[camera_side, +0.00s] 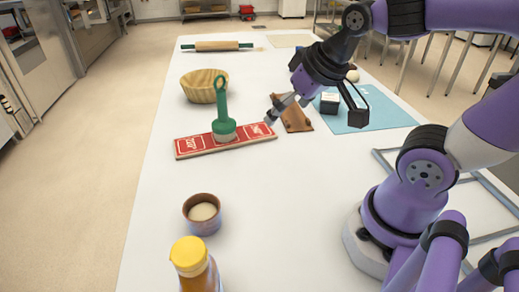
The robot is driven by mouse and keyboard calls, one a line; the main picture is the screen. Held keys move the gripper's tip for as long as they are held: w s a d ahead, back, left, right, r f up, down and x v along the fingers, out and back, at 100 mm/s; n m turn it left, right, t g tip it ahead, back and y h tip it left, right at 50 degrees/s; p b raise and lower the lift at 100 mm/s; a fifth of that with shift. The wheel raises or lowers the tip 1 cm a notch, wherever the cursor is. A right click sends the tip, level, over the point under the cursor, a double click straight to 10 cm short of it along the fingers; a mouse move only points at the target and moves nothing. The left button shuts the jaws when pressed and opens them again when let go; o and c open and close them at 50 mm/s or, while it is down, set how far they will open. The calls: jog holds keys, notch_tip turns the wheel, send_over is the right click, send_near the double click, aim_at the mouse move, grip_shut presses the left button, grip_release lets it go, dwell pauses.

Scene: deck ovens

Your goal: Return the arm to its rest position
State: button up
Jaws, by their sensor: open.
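My gripper (316,113) is open and empty. It hangs over the middle of the white table, with one finger near the brown piece and the other over the blue mat. A green-handled tool (221,108) stands upright on a red and white board (190,146), to the left of my gripper and apart from it. A small dark cube with a pale top (329,103) is close behind the fingers. I cannot tell its exact distance from them.
A brown piece (294,119) and blue mat (375,114) lie below my gripper. A wooden bowl (203,86), rolling pin (217,45), small cup (202,213) and yellow-capped bottle (190,257) stand on the table (155,200). A grey frame (478,180) lies right. The centre front is clear.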

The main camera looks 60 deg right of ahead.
jog(key=s+a+n, duration=0.1)
jog(key=s+a+n+y, duration=0.1)
jog(key=shift+s+a+r+g, duration=0.3)
jog(key=shift+a+r, duration=0.05)
jog(key=shift+r, duration=0.05)
